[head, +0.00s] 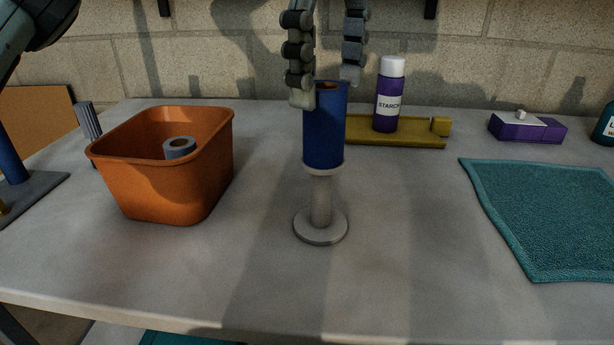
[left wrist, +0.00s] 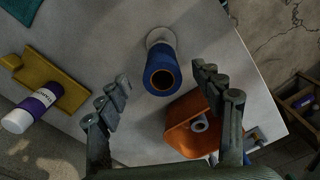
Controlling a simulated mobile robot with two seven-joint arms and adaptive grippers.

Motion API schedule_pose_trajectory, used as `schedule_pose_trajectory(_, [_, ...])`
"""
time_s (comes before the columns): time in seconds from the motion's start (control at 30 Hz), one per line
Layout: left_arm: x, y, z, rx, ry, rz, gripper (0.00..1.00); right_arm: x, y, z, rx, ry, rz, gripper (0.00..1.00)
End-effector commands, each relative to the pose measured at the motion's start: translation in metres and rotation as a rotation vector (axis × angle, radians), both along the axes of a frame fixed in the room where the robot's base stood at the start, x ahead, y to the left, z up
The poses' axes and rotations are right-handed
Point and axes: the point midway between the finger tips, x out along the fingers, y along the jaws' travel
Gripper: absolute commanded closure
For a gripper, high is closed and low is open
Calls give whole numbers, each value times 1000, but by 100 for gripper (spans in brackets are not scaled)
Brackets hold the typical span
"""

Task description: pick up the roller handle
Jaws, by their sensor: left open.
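A blue hollow cylinder (head: 323,130) stands upright on a pale grey stem with a round disc base (head: 320,222), in the middle of the table. This looks like the roller handle, though I cannot tell whether the blue part and stem are one piece. In the left wrist view its open top (left wrist: 162,78) faces the camera. My left gripper (head: 326,88) is open above it, pointing down, with its fingers at either side of the cylinder's top. In the wrist view the fingers (left wrist: 160,84) flank the cylinder with gaps. My right gripper is not in view.
An orange bin (head: 205,165) with a grey roll (head: 179,148) inside stands to the left. A starch bottle (head: 389,98) stands by a mustard tray (head: 400,140) behind. A purple box (head: 527,127) and teal towel (head: 550,215) lie at right. The front table is clear.

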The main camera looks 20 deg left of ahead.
Motion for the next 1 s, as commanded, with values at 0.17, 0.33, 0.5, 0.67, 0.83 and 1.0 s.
schedule_pose_trajectory(0.17, [0, 0, -22, 0, 3, -2, 33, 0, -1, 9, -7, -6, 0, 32])
schedule_pose_trajectory(0.33, [0, 4, -41, -1, 3, 0, 33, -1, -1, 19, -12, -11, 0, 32])
schedule_pose_trajectory(0.5, [0, 8, -65, 1, 2, 1, 33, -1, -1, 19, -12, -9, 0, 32])
schedule_pose_trajectory(0.67, [0, 7, -76, 0, 1, 0, 33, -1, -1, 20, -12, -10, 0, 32])
schedule_pose_trajectory(0.83, [0, 7, -77, -1, 0, 0, 33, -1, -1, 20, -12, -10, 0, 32])
schedule_pose_trajectory(1.0, [0, 7, -77, -1, 0, 0, 49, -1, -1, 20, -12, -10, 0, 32])
